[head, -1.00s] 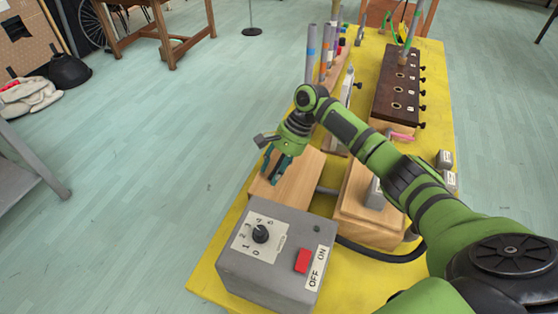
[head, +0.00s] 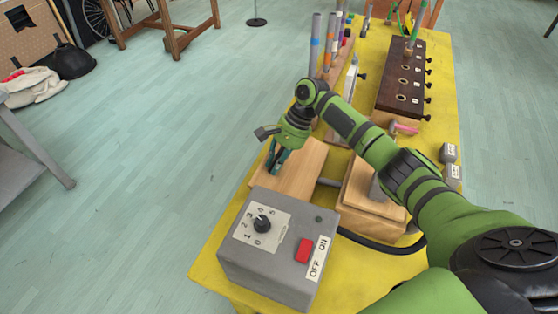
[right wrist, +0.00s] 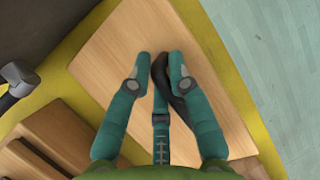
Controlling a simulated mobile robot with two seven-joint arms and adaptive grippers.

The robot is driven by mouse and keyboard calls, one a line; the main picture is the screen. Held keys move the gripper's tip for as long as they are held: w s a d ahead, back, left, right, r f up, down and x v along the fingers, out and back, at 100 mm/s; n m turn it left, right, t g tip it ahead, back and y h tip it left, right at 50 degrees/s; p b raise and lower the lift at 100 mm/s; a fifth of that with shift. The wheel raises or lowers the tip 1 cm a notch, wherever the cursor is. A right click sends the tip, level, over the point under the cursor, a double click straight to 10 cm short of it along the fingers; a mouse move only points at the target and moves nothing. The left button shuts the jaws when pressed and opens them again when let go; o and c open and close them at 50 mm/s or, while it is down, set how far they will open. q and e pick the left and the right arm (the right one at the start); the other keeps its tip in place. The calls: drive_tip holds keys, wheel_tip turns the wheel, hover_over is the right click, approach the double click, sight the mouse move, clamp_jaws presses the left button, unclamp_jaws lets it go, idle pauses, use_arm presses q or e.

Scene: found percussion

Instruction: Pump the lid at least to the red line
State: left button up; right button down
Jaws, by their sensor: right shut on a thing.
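The lid is a pale wooden board (head: 305,165) behind the grey control box in the head view. It fills much of the right wrist view (right wrist: 110,60). My right gripper (head: 275,168) points down at the lid's left part. In the right wrist view its teal fingers (right wrist: 157,62) are shut around a dark handle (right wrist: 178,100) on the board. The handle is partly hidden by the fingers. I cannot make out a red line in either view. My left gripper is in neither view.
The grey control box (head: 280,250) with a dial and red switch stands in front of the lid. A wooden block (head: 372,190) and black hose are to the right. A dark holed block (head: 402,75) and upright tubes (head: 316,45) stand farther back on the yellow table (head: 215,265).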

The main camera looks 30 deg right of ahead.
drive_tip(key=shift+w+a+r, duration=0.15)
drive_tip(key=shift+a+r, duration=0.05)
drive_tip(key=shift+a, duration=0.1)
